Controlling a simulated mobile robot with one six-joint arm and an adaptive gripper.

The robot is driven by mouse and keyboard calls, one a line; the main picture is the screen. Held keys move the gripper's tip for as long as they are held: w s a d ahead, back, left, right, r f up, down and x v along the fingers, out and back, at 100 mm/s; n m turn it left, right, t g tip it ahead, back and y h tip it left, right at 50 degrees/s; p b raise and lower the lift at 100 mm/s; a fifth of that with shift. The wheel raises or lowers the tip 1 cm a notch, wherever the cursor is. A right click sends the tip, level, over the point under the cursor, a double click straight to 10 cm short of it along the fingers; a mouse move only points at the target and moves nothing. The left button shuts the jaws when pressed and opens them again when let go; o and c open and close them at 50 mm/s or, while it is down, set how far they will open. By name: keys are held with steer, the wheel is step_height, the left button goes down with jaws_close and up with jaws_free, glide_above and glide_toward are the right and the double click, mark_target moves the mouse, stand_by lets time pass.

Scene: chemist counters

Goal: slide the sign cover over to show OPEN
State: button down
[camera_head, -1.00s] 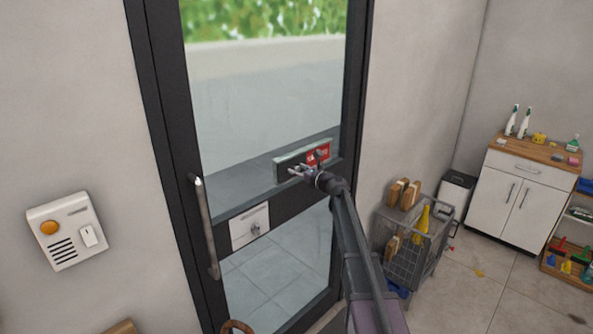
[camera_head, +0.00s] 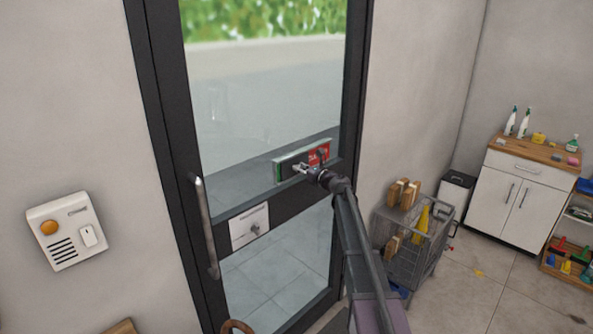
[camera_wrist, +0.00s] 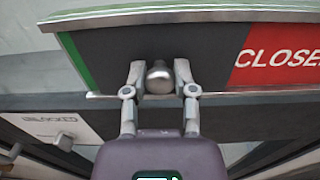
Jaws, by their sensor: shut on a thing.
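The sign (camera_head: 276,171) is mounted on the glass door's crossbar. In the wrist view its dark cover (camera_wrist: 204,48) has a round metal knob (camera_wrist: 159,77). A thin green strip (camera_wrist: 76,60) shows at the cover's left edge. The red CLOSED panel (camera_wrist: 268,55) shows to the right of the cover, cut off by the picture's edge. My gripper (camera_wrist: 160,85) is shut on the knob, one finger on each side. My gripper also shows at the sign in the head view (camera_head: 300,168).
A vertical door handle (camera_head: 204,225) stands left of the sign. A white plate with a lock (camera_head: 249,226) sits below it on the door. A wire cart (camera_head: 413,250) with boxes stands right of my arm. A white cabinet (camera_head: 522,190) is at the far right.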

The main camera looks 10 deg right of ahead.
steer(key=w+d, duration=0.2)
steer(key=d, duration=0.1)
steer(key=w+d, duration=0.3)
steer(key=d, duration=0.1)
steer(key=w+d, duration=0.3)
steer(key=d, duration=0.1)
steer(key=shift+w+d+r, duration=0.1)
steer(key=shift+w, duration=0.05)
steer(key=shift+c, duration=2.1)
jaws_free()
steer(key=shift+d, duration=0.1)
steer(key=v, duration=1.2)
